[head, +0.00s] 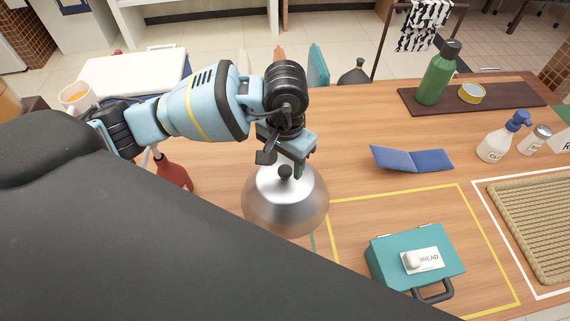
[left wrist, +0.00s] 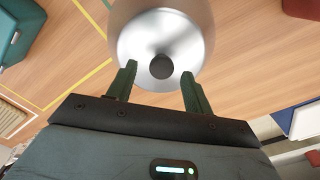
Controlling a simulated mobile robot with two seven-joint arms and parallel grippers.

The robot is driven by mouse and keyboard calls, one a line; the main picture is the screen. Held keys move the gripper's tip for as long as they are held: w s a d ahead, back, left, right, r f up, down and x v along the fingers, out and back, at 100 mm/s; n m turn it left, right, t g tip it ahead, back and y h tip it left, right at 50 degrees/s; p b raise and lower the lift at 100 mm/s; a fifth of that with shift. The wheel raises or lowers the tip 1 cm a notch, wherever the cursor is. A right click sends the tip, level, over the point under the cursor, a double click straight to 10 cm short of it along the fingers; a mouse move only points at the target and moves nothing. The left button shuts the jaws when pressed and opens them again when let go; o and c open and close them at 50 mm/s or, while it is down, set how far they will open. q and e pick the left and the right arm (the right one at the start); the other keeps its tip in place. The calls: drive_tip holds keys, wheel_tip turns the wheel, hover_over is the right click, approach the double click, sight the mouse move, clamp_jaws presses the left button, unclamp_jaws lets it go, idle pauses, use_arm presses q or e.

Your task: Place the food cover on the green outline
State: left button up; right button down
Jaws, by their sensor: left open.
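The food cover (head: 283,206) is a shiny silver dome with a dark round knob (head: 285,172), standing upright on the wooden table in the head view. It also shows at the top of the left wrist view (left wrist: 140,40). My left gripper (head: 291,161) is open above the cover. In the left wrist view the knob lies between its two fingertips (left wrist: 159,70), with gaps on both sides. A short stretch of green outline (head: 313,242) shows beside the cover's lower right edge; my dark body and the cover hide the rest. My right gripper is out of view.
A teal bread box (head: 385,262) sits inside a yellow outline (head: 483,234) to the right. A red bottle (head: 174,172) stands left of the cover. A blue folded card (head: 412,160) and a spray bottle (head: 492,144) are further right. Table behind the cover is mostly clear.

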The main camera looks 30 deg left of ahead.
use_arm(q)
wheel_tip(320, 180, up, 10)
drive_tip(key=shift+o, duration=0.4)
drive_tip(key=shift+r, duration=0.1)
drive_tip(key=shift+a, duration=0.1)
